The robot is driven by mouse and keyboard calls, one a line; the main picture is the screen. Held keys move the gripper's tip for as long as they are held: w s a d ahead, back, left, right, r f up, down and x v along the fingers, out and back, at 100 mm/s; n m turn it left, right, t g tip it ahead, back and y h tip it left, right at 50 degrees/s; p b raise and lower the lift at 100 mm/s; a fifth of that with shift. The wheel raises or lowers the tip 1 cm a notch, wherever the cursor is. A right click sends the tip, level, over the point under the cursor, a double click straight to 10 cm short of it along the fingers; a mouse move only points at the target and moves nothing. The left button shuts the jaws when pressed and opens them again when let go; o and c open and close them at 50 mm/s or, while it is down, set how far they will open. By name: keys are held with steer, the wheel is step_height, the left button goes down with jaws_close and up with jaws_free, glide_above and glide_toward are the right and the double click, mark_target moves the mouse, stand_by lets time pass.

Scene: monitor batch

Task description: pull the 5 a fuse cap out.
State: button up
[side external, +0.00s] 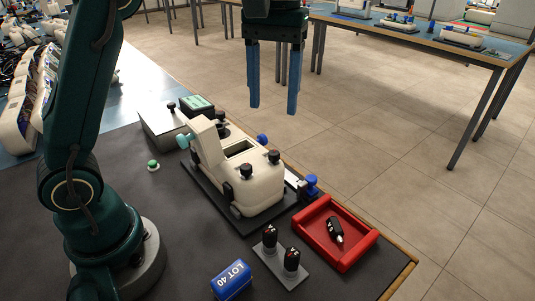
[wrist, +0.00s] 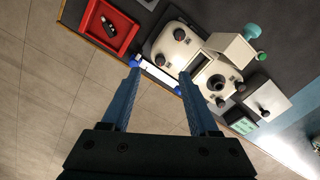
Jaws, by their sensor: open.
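My gripper (side external: 273,110) is open and empty, with its two blue fingers pointing down, high above the bench near its far edge. In the wrist view, the open gripper (wrist: 159,76) has the cream monitor (wrist: 172,48) beyond its fingertips. The cream monitor (side external: 262,189) stands on a dark base and carries several black caps, including one on top (side external: 274,156) and one on its near side (side external: 246,170). Two black caps with white marks, one farther (side external: 270,236) and one nearer (side external: 292,260), stand on a grey plate. I cannot read which cap is 5 A.
A red tray (side external: 358,256) holds a black piece (side external: 335,230) lying down; the tray also shows in the wrist view (wrist: 87,32). A blue LOT 40 block (side external: 231,281) lies near the front. A grey box (side external: 160,128) and green button (side external: 153,164) are left of the monitor.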

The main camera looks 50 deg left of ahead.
steer(key=s+a+f+n+y, duration=0.1)
steer(key=a+n+y, duration=0.2)
steer(key=a+n, duration=0.3)
steer(key=s+a+f+n+y, duration=0.2)
steer(key=a+n, duration=0.3)
steer(key=a, duration=0.3)
steer(key=shift+s+n+t+y, duration=0.15)
steer(key=shift+n+t+y, duration=0.2)
steer(key=shift+y, duration=0.25)
stand_by(1.1)
